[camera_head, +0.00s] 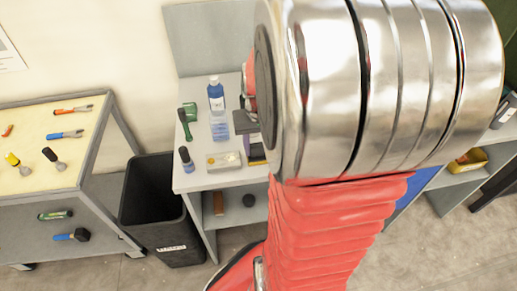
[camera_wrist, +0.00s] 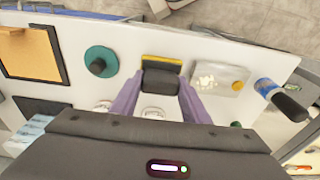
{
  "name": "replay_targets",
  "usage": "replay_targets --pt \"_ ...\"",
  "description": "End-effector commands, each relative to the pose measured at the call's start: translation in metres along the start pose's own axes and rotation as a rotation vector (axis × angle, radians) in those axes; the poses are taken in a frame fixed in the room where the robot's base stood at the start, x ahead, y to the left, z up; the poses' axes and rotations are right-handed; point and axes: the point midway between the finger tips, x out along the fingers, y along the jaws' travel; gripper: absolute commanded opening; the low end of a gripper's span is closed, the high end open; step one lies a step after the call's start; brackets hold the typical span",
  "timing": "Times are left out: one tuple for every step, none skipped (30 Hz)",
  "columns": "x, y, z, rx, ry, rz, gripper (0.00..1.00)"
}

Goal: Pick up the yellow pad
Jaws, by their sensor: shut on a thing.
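The yellow pad (camera_wrist: 150,60) shows in the wrist view as a yellow strip along the far edge of a dark grey block (camera_wrist: 160,82). My gripper (camera_wrist: 161,77) has its two purple fingers on either side of this piece and is shut on it, over the white bench top. I cannot tell whether the pad touches the bench or is clear of it.
On the bench in the wrist view, a teal disc with a black knob (camera_wrist: 101,61) lies left, and a clear case (camera_wrist: 220,78) and a blue bottle (camera_wrist: 280,98) right. In the head view, a black bin (camera_head: 160,205) stands between the bench and a tool table (camera_head: 60,128).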

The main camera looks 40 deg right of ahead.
Motion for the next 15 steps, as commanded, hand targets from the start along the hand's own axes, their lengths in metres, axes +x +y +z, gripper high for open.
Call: replay_targets --pt "-0.003 0.000 -0.001 0.000 0.002 0.000 0.20" --pt "-0.006 0.000 -0.001 0.000 0.002 0.000 0.20" --pt "-0.010 0.000 -0.002 0.000 0.003 0.000 0.20" --pt "-0.014 0.000 -0.003 0.000 0.004 0.000 0.20" --pt "-0.018 0.000 -0.003 0.000 0.004 0.000 0.20" --pt "-0.024 0.000 -0.004 0.000 0.005 0.000 0.20" --pt "-0.029 0.000 -0.004 0.000 0.005 0.000 0.20" --pt "-0.034 0.000 -0.005 0.000 0.005 0.000 0.20" --pt "-0.041 0.000 -0.006 0.000 0.005 0.000 0.20" --pt "-0.047 0.000 -0.007 0.000 0.006 0.000 0.20" --pt "-0.052 0.000 -0.007 0.000 0.005 0.000 0.20" --pt "-0.059 0.000 -0.008 0.000 0.006 0.000 0.20" --pt "-0.065 0.000 -0.009 0.000 0.005 0.000 0.20" --pt "-0.070 0.000 -0.010 0.000 0.006 0.000 0.20" --pt "-0.075 0.000 -0.010 0.000 0.004 0.000 0.20"
